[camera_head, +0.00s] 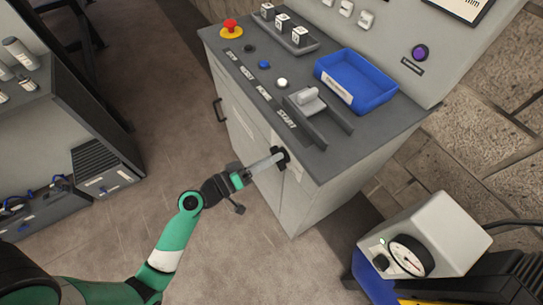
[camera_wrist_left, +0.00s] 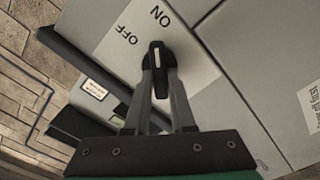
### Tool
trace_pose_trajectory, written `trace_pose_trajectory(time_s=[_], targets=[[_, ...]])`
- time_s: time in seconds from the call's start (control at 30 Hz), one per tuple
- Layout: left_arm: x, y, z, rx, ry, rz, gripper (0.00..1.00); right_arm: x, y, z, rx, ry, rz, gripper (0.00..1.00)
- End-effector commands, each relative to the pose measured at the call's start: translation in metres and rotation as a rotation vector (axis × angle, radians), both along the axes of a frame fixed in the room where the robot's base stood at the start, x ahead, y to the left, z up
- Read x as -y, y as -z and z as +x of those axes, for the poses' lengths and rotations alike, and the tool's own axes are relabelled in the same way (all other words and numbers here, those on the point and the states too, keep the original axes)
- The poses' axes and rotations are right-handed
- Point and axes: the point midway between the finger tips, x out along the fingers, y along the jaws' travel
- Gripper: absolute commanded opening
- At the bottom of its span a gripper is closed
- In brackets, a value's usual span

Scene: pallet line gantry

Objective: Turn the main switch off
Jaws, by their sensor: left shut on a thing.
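The main switch is a black rotary knob (camera_wrist_left: 157,56) with a white line, on a light plate marked ON and OFF (camera_wrist_left: 190,62). In the left wrist view the line points up toward the ON lettering, with OFF to its left. My left gripper (camera_wrist_left: 160,85) is shut on the knob, one finger on each side. In the head view the knob (camera_head: 281,156) shows dark on the cabinet front, with my left gripper (camera_head: 270,161) reaching it from the left. Parts of the knob are hidden by the fingers. My right gripper is not in view.
A door handle (camera_head: 219,112) sticks out left of the switch. A gauge box (camera_head: 435,235) stands at right. Open floor lies left.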

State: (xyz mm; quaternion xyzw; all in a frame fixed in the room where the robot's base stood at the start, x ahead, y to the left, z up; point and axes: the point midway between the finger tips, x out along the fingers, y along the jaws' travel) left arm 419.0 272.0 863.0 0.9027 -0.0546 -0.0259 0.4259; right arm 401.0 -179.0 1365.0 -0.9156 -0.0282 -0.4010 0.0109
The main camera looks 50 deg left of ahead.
Motion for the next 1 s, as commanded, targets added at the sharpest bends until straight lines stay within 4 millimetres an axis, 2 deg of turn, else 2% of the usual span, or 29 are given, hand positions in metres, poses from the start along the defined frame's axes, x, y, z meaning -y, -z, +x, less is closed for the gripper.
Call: trace_pose_trajectory(time_s=[0.6,1.0], targets=[[-0.002,0.003,0.0,-0.067,-0.001,-0.535,0.0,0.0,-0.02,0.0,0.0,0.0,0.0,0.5],[-0.002,0.005,0.0,-0.084,-0.002,-0.687,0.0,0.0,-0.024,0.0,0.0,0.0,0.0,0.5]])
